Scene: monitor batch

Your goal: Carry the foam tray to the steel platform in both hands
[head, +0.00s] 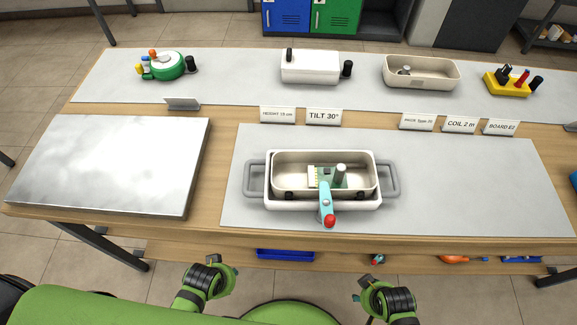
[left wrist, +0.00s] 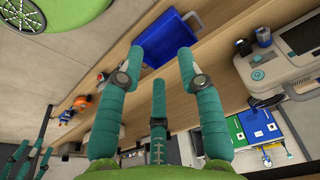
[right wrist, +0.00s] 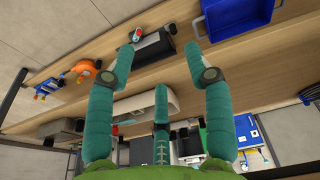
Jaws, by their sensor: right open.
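The foam tray (head: 287,204) is a white tray with grey side handles, resting on the grey mat at the middle of the bench. It holds a beige inner liner with a green circuit board (head: 327,177) and a pale cylinder. A teal tool with a red end (head: 327,203) lies across its front rim. The steel platform (head: 110,160) is the bare metal slab at the left. My left gripper (head: 208,274) is in front of the bench edge, its fingers spread and empty in the left wrist view (left wrist: 160,56). My right gripper (head: 378,290) is likewise open and empty, apart from the tray.
Small sign cards, including a TILT 30° card (head: 324,117), stand behind the tray. A back strip holds a white box (head: 310,66), a beige tray (head: 421,73) and a yellow holder (head: 508,84). A blue bin (head: 285,254) sits on the lower shelf. The mat right of the tray is clear.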

